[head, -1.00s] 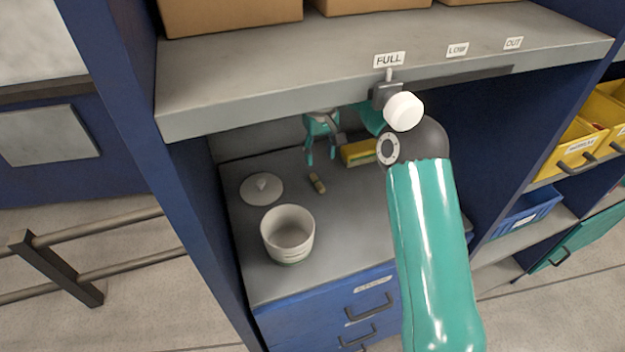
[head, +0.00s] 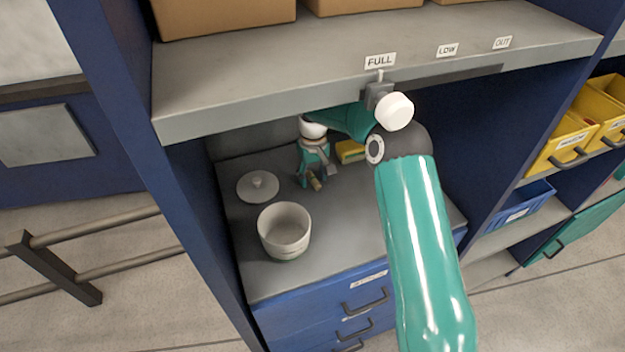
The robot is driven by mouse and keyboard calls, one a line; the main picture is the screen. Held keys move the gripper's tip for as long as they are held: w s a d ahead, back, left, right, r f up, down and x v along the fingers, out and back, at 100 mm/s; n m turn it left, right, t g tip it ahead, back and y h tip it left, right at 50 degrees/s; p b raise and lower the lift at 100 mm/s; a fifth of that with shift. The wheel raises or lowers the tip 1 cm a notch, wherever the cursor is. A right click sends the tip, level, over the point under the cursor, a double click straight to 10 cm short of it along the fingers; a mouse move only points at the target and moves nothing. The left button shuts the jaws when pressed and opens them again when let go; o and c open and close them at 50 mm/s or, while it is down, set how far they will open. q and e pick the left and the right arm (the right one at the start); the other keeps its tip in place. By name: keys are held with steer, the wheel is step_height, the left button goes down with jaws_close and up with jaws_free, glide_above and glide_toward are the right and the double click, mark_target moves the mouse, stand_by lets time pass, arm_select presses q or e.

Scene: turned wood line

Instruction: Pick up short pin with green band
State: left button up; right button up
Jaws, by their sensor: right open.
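The short pin (head: 316,184) is a small wooden piece lying on the grey counter under the shelf; a band on it is too small to read for colour. My right gripper (head: 314,181) is teal, points down and is open, with its fingers low at the pin, one on either side as far as I can see. I cannot tell whether they touch it. My right arm comes in from the lower right. My left gripper is not in view.
A white pot (head: 284,236) stands in front of the pin, and its round lid (head: 257,186) lies to the left. A yellow-green box (head: 350,151) sits behind to the right. The grey shelf (head: 400,75) hangs low above, with a blue side wall (head: 185,200) at left.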

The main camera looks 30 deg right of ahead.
steer(key=c, duration=0.9)
steer(key=shift+o, duration=0.2)
steer(key=shift+r, duration=0.1)
